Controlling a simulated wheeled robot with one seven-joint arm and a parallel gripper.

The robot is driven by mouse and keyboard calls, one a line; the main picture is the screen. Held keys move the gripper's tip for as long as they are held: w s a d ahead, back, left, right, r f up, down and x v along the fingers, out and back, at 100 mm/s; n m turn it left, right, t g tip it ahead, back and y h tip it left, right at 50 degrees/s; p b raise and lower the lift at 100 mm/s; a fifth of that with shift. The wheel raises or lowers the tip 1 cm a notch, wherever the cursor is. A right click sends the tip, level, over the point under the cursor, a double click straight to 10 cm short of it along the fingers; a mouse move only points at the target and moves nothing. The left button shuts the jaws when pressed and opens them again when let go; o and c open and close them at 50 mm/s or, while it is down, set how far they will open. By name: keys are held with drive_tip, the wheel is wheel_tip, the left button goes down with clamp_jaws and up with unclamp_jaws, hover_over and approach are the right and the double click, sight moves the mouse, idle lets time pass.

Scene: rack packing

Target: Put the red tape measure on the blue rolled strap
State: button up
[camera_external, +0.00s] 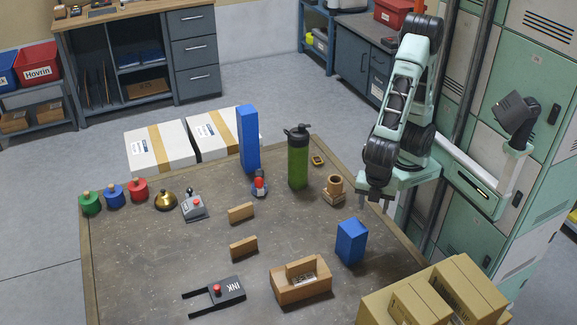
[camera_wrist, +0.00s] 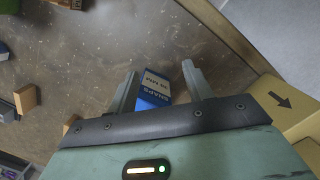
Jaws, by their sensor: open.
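My gripper (camera_external: 376,199) is open and empty, above the right edge of the table. In the wrist view a blue lettered box (camera_wrist: 154,86) shows beyond and between the open fingers (camera_wrist: 160,70); I see no contact. I cannot clearly make out a red tape measure or a blue rolled strap. Red (camera_external: 138,190) and blue (camera_external: 114,197) round pieces with wooden knobs stand at the table's left edge.
A green bottle (camera_external: 298,160) and a wooden cup-like piece (camera_external: 334,188) stand left of my gripper. The table's left front is clear.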

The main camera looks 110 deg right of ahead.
drive_tip(key=s+a+m+t+y, duration=0.1)
drive_tip(key=s, duration=0.8)
drive_tip(key=shift+a+m+y, duration=0.25)
drive_tip(key=shift+m+y, duration=0.05)
drive_tip(key=shift+m, duration=0.1)
drive_tip(key=shift+r, duration=0.2)
wheel_tip(320, 180, up, 8)
drive_tip(key=p, duration=0.8)
drive_tip(key=shift+r, duration=0.15)
